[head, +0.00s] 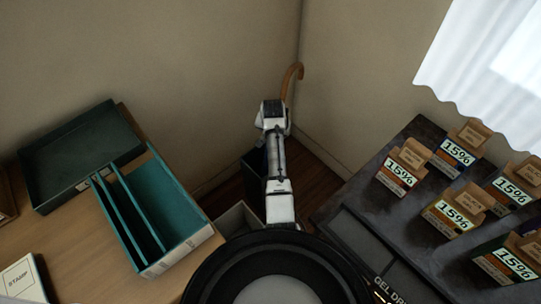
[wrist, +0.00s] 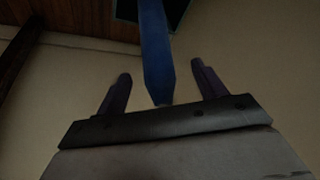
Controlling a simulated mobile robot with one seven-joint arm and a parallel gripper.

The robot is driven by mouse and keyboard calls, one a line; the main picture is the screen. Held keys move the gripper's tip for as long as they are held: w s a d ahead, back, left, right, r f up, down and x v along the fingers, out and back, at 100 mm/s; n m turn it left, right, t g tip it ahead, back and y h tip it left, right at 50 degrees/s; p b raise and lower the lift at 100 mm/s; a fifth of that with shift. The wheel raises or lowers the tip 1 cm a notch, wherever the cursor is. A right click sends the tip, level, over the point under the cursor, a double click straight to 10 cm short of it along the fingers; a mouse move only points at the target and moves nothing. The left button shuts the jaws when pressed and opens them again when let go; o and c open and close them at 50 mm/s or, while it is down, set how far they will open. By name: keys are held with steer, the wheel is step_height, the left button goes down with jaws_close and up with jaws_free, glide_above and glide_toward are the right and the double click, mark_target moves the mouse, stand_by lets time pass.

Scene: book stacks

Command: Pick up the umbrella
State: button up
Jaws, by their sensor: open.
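The umbrella's curved tan handle (head: 293,78) rises behind the end of my arm in the head view, close to the room corner. In the wrist view the umbrella's folded blue body (wrist: 154,40) runs down from the top and passes between the two fingers of my gripper (wrist: 161,68). The fingers are spread, one on each side of the blue body, with visible gaps. The handle is out of the wrist view. In the head view my arm hides the fingers and most of the umbrella.
A dark bin (head: 254,176) stands on the wooden floor (head: 318,172) below my arm. A desk with green trays (head: 165,195) is at left. A dark counter (head: 345,205) with several priced boxes (head: 402,172) is at right. Walls (head: 200,70) meet behind the umbrella.

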steer(key=x, duration=0.5)
steer(key=shift+d, duration=0.25)
steer(key=shift+s, duration=0.1)
steer(key=shift+r, duration=0.1)
jaws_close()
